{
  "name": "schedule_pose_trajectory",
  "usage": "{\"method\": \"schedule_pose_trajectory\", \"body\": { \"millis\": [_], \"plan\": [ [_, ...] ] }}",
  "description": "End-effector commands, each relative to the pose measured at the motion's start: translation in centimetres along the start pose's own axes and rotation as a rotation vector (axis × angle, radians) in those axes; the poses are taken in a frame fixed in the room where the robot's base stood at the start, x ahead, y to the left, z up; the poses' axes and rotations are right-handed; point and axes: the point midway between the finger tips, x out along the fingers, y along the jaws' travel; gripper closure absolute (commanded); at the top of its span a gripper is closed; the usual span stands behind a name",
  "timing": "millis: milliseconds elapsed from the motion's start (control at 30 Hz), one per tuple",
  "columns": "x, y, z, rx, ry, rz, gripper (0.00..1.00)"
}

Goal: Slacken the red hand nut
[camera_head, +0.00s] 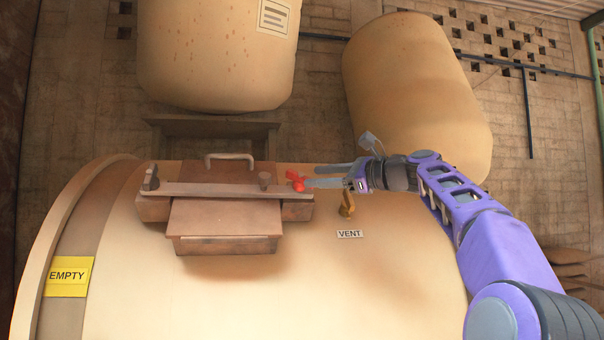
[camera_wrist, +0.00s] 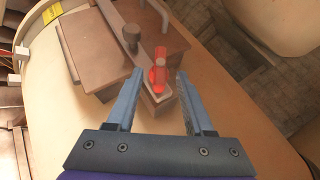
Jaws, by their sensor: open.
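The red hand nut (camera_head: 297,180) sits at the right end of a brown clamp bar (camera_head: 222,190) that lies across a brown hatch lid (camera_head: 226,222) on top of the large tan vessel.
A dark knob (camera_head: 265,180) stands on the bar left of the nut. A lid handle (camera_head: 230,158) is behind the bar. A brass valve (camera_head: 346,204) stands above the VENT label (camera_head: 350,234), below my gripper. A yellow EMPTY sign (camera_head: 69,276) is at lower left.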

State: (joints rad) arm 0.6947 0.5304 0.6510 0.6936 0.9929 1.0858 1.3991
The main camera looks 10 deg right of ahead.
Motion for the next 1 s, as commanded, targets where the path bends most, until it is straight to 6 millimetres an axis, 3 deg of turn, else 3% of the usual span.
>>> {"method": "schedule_pose_trajectory", "body": {
  "millis": [100,300,667,700,1000],
  "plan": [
    [2.4,-0.1,0.2,0.001,-0.002,0.003,0.47],
    [4.7,-0.1,0.1,0.002,-0.001,0.001,0.47],
    [5.3,0.0,-0.1,0.001,0.001,0.000,0.47],
    [5.3,0.0,-0.1,0.001,0.001,0.000,0.49],
    [5.3,0.0,-0.1,0.001,0.001,0.000,1.00]
  ]
}}
